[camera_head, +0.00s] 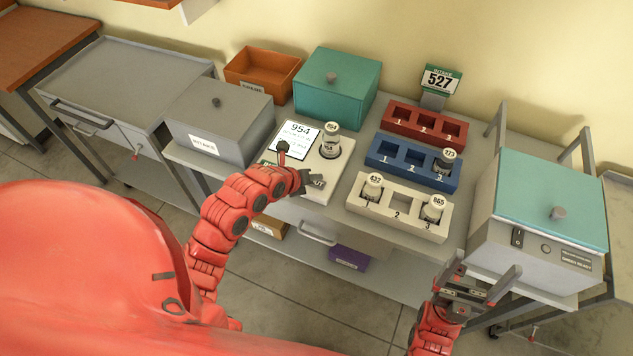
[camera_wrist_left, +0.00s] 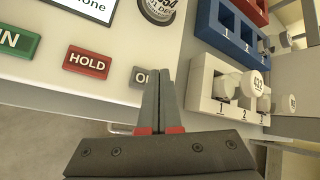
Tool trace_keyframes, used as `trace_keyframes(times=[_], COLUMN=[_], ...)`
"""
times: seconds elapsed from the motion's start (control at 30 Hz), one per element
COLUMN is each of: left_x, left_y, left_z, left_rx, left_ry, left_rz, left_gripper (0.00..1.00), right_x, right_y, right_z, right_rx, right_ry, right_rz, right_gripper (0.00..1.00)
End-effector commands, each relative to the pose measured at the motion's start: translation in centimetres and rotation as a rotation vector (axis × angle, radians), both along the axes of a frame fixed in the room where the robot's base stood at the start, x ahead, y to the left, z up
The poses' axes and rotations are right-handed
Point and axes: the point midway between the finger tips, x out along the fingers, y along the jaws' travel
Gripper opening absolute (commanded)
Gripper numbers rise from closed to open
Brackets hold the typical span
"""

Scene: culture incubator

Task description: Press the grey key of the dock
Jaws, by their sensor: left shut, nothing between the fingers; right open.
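The dock (camera_head: 325,168) is a pale panel with a lit screen (camera_head: 299,138) reading 954. A capped vial (camera_head: 330,140) stands in its round seat. In the left wrist view the dock has a green key (camera_wrist_left: 17,41), a red HOLD key (camera_wrist_left: 87,61) and a grey key (camera_wrist_left: 141,76). My left gripper (camera_head: 312,182) is shut and empty at the dock's front edge. In the left wrist view its fingertips (camera_wrist_left: 160,75) overlap the right part of the grey key; I cannot tell whether they touch it. My right gripper (camera_head: 478,288) is open, low at the right.
Red (camera_head: 393,116), blue (camera_head: 381,152) and white (camera_head: 352,205) racks stand right of the dock; the blue and white ones hold vials. A grey box (camera_head: 205,112), a teal box (camera_head: 335,75) and an orange bin (camera_head: 262,62) lie left and behind. A teal-lidded incubator (camera_head: 548,205) stands right.

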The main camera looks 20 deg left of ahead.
Motion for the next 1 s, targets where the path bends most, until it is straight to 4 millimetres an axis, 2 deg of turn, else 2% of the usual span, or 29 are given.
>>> trace_keyframes(times=[0.4,1.0], left_x=[0.0,0.0], left_y=[0.0,0.0], left_z=[-0.9,-1.0], left_rx=[0.001,0.0], left_ry=[0.0,0.0], left_rz=[0.0,0.0], left_gripper=[0.0,0.0], right_x=[0.0,0.0], right_y=[0.0,0.0], right_z=[-1.8,-1.9], right_rx=[0.0,0.0], right_ry=[0.0,0.0], right_rz=[0.0,0.0], right_gripper=[0.92,0.92])
